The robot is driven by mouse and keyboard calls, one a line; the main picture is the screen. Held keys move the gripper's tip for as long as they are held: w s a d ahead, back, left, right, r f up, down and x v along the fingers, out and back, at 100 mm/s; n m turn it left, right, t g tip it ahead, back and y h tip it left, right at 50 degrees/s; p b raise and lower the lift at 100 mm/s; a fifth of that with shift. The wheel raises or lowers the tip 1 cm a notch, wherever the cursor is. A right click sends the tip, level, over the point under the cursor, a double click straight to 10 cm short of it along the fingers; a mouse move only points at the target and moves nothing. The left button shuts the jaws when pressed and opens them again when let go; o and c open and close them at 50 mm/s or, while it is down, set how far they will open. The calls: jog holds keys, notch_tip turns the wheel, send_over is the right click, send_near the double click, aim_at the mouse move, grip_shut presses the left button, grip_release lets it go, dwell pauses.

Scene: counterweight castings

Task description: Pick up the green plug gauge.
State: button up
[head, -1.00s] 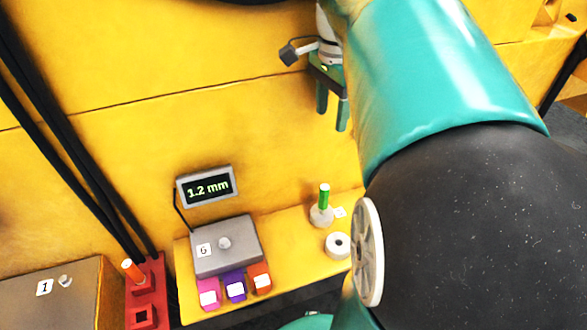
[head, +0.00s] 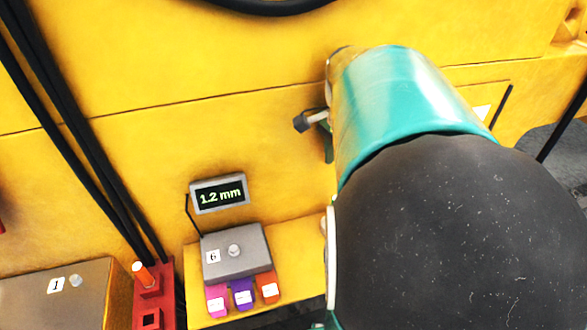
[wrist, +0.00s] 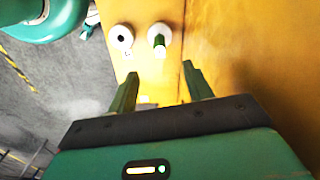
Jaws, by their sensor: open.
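The green plug gauge (wrist: 159,44) stands in a round white holder (wrist: 152,30) on the yellow ledge in the wrist view. My gripper (wrist: 160,76) is open and empty, its two green fingers spread below the gauge in that picture. The gauge lies beyond the fingertips, roughly in line with the gap between them. In the head view my arm hides the gauge, and only a bit of my gripper's fingers shows.
A white ring with a dark hole (wrist: 121,38) sits close to the left of the holder. In the head view a grey box marked 6 (head: 237,250), a 1.2 mm display (head: 219,194) and a red stand with an orange-topped peg (head: 150,292) are to the left.

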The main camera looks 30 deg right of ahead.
jog(key=f, duration=0.2)
jog(key=shift+s+d+f+m, duration=0.2)
jog(key=shift+d+f+m, duration=0.1)
jog(key=shift+d, duration=0.1)
notch_tip(320, 180, down, 14)
jog(key=shift+w+r, duration=0.1)
grip_shut()
jog(key=shift+d+r, duration=0.1)
jog(key=shift+r, duration=0.05)
dwell(0.4)
